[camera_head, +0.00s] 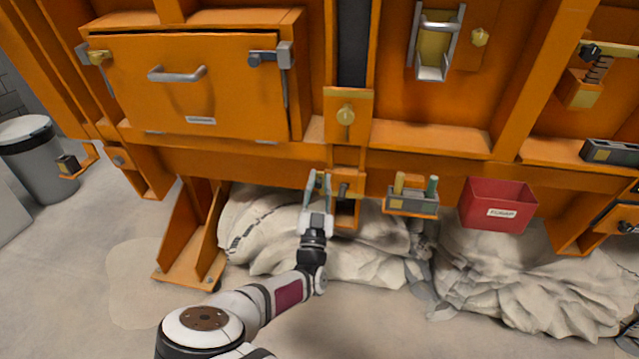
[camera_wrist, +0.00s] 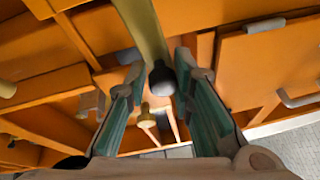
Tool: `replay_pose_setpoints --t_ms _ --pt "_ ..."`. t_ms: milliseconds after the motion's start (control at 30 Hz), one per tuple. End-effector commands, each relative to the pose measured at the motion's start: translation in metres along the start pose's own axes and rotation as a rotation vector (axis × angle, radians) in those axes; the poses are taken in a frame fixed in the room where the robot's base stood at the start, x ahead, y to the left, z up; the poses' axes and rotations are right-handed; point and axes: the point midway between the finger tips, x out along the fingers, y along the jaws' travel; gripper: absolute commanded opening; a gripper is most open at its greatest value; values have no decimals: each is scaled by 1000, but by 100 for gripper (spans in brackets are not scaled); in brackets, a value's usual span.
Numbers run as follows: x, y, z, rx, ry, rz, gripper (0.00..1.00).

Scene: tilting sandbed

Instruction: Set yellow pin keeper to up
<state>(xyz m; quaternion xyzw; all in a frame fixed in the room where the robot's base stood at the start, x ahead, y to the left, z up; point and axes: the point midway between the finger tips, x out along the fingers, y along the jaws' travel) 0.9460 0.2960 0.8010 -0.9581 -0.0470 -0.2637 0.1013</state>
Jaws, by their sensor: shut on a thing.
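In the wrist view, a pale yellow bar (camera_wrist: 143,27) comes in from the top edge, with a dark round knob (camera_wrist: 167,81) at its lower end. My gripper (camera_wrist: 160,82) has its teal fingers on either side of this knob and is shut on it. In the head view, my gripper (camera_head: 319,179) is at the lower orange frame, just left of a small bracket with a dark handle (camera_head: 344,189). The held knob is hard to make out in the head view.
An orange door (camera_head: 150,100) with a grey handle is at the upper left. A grey holder (camera_head: 411,206) with a yellow and a green peg is right of my gripper. A red bin (camera_head: 495,204) is farther right. Pale sacks (camera_head: 265,230) lie below.

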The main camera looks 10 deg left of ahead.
Motion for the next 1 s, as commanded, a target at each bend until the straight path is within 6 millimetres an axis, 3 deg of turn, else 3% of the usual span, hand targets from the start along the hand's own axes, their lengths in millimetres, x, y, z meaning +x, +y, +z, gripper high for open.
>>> replay_pose_setpoints --t_ms 700,733,800,1000 --pt "-2 -3 3 -69 -18 -32 0" --pt "-2 -3 3 -68 -18 -32 24" --pt "-2 -3 3 -69 -18 -32 38" --pt "-1 -1 2 -71 -15 -29 38"
